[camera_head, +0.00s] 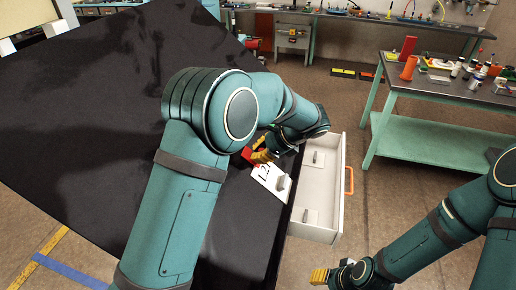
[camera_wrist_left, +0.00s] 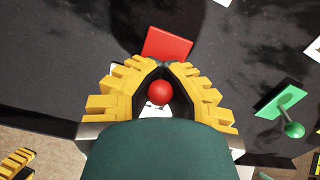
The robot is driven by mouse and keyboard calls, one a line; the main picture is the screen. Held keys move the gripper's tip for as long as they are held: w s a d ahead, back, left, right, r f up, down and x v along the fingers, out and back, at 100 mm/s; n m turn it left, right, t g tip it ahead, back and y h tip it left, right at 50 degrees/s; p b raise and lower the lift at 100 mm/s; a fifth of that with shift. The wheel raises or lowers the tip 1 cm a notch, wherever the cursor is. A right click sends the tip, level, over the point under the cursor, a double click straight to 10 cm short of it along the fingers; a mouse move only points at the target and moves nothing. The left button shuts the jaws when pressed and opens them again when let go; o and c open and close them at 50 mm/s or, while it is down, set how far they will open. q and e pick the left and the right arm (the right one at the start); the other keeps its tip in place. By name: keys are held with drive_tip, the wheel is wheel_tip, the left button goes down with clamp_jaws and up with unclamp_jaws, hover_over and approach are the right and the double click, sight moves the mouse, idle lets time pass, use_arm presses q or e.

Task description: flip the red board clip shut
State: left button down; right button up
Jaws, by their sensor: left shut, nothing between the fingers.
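The red board clip shows in the left wrist view as a flat red plate (camera_wrist_left: 167,45) beyond my fingertips and a round red knob (camera_wrist_left: 159,92) framed between the finger bases. The link between plate and knob is hidden by my fingers. In the head view a bit of the red clip (camera_head: 249,154) shows at the black table's edge, partly hidden by my left arm. My left gripper (camera_head: 262,156) is shut and empty, right over the clip. Its yellow fingertips (camera_wrist_left: 166,66) meet near the red plate. Whether they touch it is unclear. My right gripper (camera_head: 319,276) is low at the bottom.
A white marked card (camera_head: 269,178) lies beside my left gripper. An open drawer (camera_head: 318,225) with an orange handle (camera_head: 349,180) juts out to its right. A green clip with a ball (camera_wrist_left: 280,99) shows right in the wrist view. The black table (camera_head: 75,110) is largely bare.

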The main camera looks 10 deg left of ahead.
use_arm(q)
drive_tip(key=shift+f+y, duration=0.2)
drive_tip(key=shift+y, duration=0.5)
drive_tip(key=c, duration=0.8)
unclamp_jaws()
drive_tip(key=shift+f, duration=0.1)
drive_tip(key=shift+c, duration=0.2)
drive_tip(key=shift+d, duration=0.1)
drive_tip(key=v, duration=1.2)
drive_tip(key=shift+f, duration=0.1)
